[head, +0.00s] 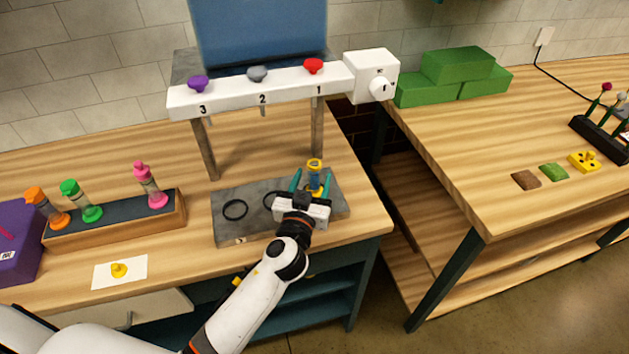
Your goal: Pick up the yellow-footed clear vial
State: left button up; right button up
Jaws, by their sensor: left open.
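The yellow-footed clear vial (315,174) stands upright on the grey slab (230,228) under the white dispenser bar. It has a yellow top and a bluish clear body. My left gripper (312,183) reaches it from the front. Its two teal fingers are open, one on each side of the vial. I cannot tell whether either finger touches it. The gripper body hides part of the slab and perhaps the vial's foot. My right gripper is not in view.
A white bar (262,86) with purple, grey and red knobs stands over the slab. A wooden rack (115,222) at left holds orange, green and pink vials. A yellow piece lies on a white card (105,275). Green blocks (457,65) sit on the right table.

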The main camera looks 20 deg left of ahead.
aim_at(313, 176)
pick_arm(q)
jog(key=w, duration=0.1)
jog(key=w+p, duration=0.1)
jog(key=w, duration=0.2)
jog(key=shift+w+a+f+p, duration=0.1)
jog(key=shift+w+a+p, duration=0.2)
jog(key=shift+w+p, duration=0.1)
jog(key=shift+w+f, duration=0.1)
jog(key=shift+w, duration=0.25)
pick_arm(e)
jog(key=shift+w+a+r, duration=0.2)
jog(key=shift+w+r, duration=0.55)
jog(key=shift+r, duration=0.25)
pick_arm(q)
jog(key=shift+s, duration=0.1)
jog(key=shift+c, duration=0.4)
grip_shut()
